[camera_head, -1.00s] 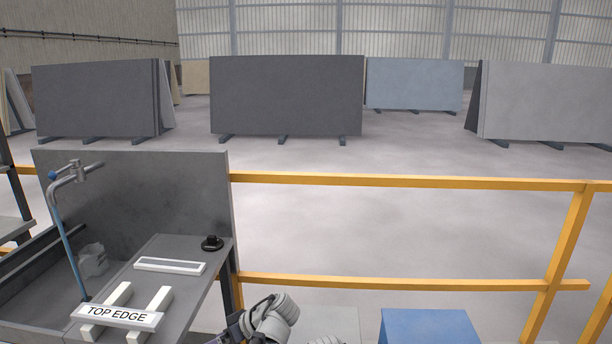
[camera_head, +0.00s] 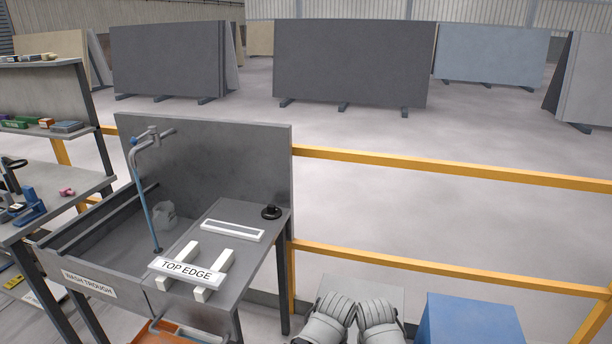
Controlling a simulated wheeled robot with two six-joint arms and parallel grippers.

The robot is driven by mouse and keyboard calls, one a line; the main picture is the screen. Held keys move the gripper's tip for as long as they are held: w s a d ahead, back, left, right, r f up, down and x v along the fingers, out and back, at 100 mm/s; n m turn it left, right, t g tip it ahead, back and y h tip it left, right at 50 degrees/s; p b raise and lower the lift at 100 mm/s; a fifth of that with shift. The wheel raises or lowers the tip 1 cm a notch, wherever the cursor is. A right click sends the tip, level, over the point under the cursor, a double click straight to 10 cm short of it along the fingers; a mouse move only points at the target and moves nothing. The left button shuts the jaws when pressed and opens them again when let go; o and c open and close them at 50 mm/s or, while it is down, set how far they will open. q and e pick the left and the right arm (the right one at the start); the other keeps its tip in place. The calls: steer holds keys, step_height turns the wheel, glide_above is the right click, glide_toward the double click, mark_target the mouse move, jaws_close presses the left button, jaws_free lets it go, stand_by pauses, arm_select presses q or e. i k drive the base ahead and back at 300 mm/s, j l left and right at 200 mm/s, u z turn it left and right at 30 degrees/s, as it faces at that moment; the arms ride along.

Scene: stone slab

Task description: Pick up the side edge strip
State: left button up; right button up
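No strip labelled as the side edge shows in the head view. A white strip labelled TOP EDGE (camera_head: 187,270) lies across two pale bars (camera_head: 211,276) on the grey bench top beside the wash trough. Behind it lies a long white-rimmed piece with a grey middle (camera_head: 232,231), flat on the bench; I cannot tell what it is. Two pale grey rounded links of my own arms show side by side at the bottom centre. Neither gripper's fingers can be seen.
The wash trough (camera_head: 89,284) stands left of the bench top, with a blue-grey upright tap. A black round knob (camera_head: 271,212) sits at the bench's right corner. A yellow rail (camera_head: 450,171) runs behind. A blue block (camera_head: 470,322) stands at lower right. Shelves with small items are at left.

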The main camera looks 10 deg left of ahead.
mark_target(247, 233)
steer(key=u, duration=1.45)
steer(key=z, duration=0.5)
steer(key=i+j+z, duration=0.1)
steer(key=z, duration=0.4)
steer(key=j+z, duration=0.2)
steer(key=z, duration=0.25)
steer(key=j+z, duration=0.15)
steer(key=z, duration=0.35)
steer(key=j+z, duration=0.35)
steer(key=j, duration=0.25)
steer(key=k+j+z, duration=0.15)
steer(key=j+z, duration=0.15)
steer(key=j, duration=0.25)
steer(key=k+j, duration=0.1)
steer(key=j, duration=0.55)
steer(key=k+z, duration=0.05)
